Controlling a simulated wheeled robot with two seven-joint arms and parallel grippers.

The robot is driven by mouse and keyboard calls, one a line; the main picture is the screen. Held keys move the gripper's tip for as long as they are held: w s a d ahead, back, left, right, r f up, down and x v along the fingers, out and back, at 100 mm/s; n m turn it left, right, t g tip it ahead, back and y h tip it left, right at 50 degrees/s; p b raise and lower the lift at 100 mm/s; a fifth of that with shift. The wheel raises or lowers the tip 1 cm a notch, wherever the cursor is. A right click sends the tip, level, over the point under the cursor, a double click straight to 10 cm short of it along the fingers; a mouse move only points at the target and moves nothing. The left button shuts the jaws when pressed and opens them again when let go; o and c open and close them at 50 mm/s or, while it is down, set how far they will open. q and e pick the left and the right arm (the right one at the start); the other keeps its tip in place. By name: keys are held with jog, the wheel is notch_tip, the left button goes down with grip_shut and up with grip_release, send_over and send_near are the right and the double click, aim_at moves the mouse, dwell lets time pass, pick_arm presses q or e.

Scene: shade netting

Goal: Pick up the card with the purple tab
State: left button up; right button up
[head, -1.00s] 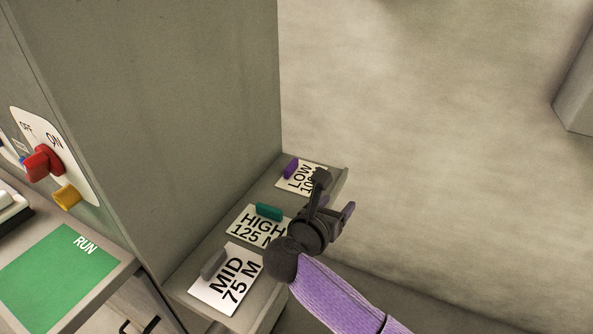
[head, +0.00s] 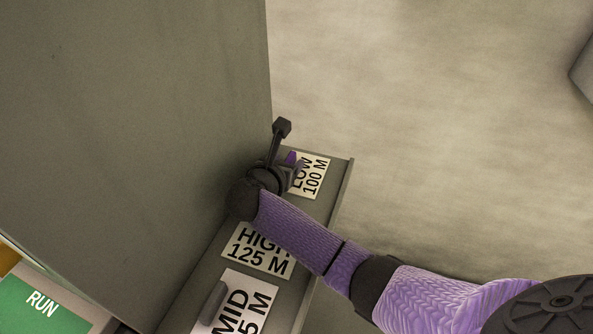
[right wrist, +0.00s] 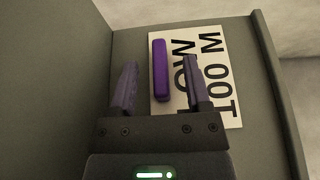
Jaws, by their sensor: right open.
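The card with the purple tab (head: 314,178) reads LOW 100 M and lies flat at the far end of the narrow shelf. It also shows in the right wrist view (right wrist: 215,75). Its purple tab (right wrist: 160,70) stands up along the card's edge and lies ahead of the gap between my fingers. My right gripper (right wrist: 158,85) is open and empty, above the card. One finger shows left of the tab and one right of it, over the card. In the head view, my right gripper (head: 290,150) partly hides the tab and card. My left gripper is not in view.
A tall grey cabinet wall (head: 130,100) rises close beside the shelf (head: 325,215). The HIGH 125 M card (head: 258,252) and MID 75 M card (head: 240,305) lie nearer on the shelf. A green RUN panel (head: 35,305) is at lower left.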

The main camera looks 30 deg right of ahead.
jog(key=shift+x, duration=1.1)
grip_shut()
jog(key=shift+r, duration=0.1)
